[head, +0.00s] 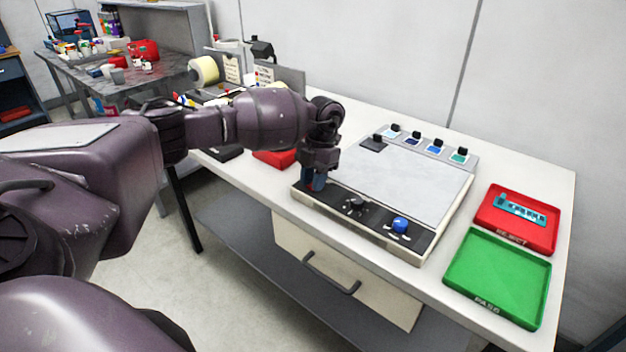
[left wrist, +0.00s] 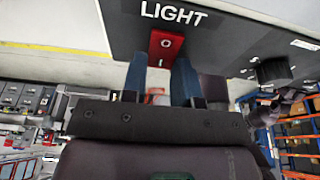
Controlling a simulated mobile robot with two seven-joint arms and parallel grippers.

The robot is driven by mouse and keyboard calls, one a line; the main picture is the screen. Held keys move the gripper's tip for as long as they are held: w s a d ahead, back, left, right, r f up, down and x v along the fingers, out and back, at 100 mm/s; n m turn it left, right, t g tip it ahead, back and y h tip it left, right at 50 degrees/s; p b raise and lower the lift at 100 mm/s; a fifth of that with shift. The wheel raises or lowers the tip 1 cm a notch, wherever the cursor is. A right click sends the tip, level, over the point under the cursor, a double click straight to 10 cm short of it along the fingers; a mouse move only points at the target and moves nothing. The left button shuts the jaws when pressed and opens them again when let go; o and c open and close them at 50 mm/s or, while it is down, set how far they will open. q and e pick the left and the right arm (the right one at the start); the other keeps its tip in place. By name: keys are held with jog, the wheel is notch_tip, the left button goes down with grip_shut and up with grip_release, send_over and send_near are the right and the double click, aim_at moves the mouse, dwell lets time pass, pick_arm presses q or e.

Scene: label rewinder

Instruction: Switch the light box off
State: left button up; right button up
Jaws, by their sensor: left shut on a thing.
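The light box (head: 405,185) lies on the white table, with a pale flat top and a dark control strip along its front. I cannot tell whether its panel is lit. My left gripper (head: 314,184) reaches down onto the left end of that strip and hides the switch there. In the left wrist view a red rocker switch (left wrist: 167,46) marked O and I sits beside the word LIGHT. My right gripper is not in view.
A black knob (head: 356,204) and a blue knob (head: 400,225) sit right of the gripper on the strip. A red tray (head: 548,245) holding a teal piece and a green tray (head: 537,300) stand at the right. A red object (head: 273,158) lies left of the box.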

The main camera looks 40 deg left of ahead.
pick_arm(q)
jog(key=o, duration=0.9)
jog(key=shift+r, duration=0.15)
jog(key=shift+w+r, duration=0.15)
jog(key=shift+r, duration=0.1)
jog(key=v, duration=1)
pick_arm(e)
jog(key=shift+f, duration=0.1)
